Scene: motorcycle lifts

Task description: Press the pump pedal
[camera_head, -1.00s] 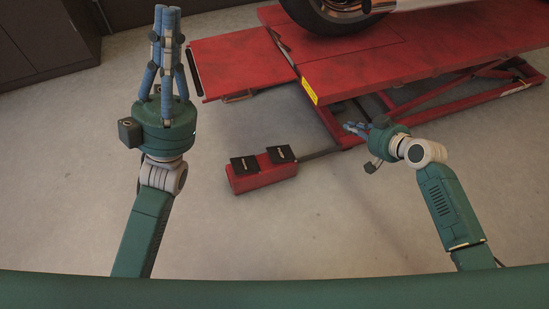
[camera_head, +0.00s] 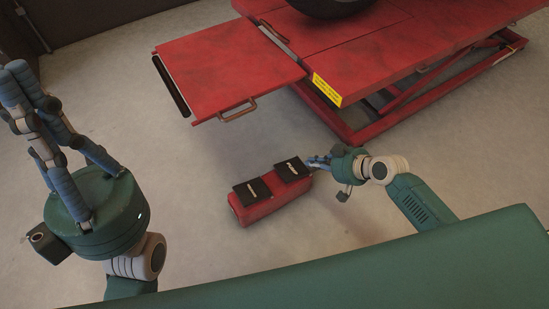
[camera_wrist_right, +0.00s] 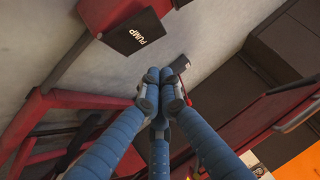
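A red pedal box (camera_head: 262,207) stands on the floor and carries two black pedals. The left pedal (camera_head: 252,193) and the right pedal (camera_head: 291,169) have white labels too small to read in the head view. In the right wrist view a black pedal marked PUMP (camera_wrist_right: 128,38) shows at the upper left. My right gripper (camera_head: 312,160) is at the right end of the box, close to the right pedal; touching cannot be told. Its fingers are drawn together (camera_wrist_right: 158,76) on nothing. My left gripper (camera_head: 18,75) is raised at the left, fingers together, empty.
A red motorcycle lift (camera_head: 400,45) with a wheel (camera_head: 330,5) on it stands behind the box. Its ramp plate (camera_head: 225,70) with a handle juts out to the left. Bare floor (camera_head: 170,150) lies left and in front of the box.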

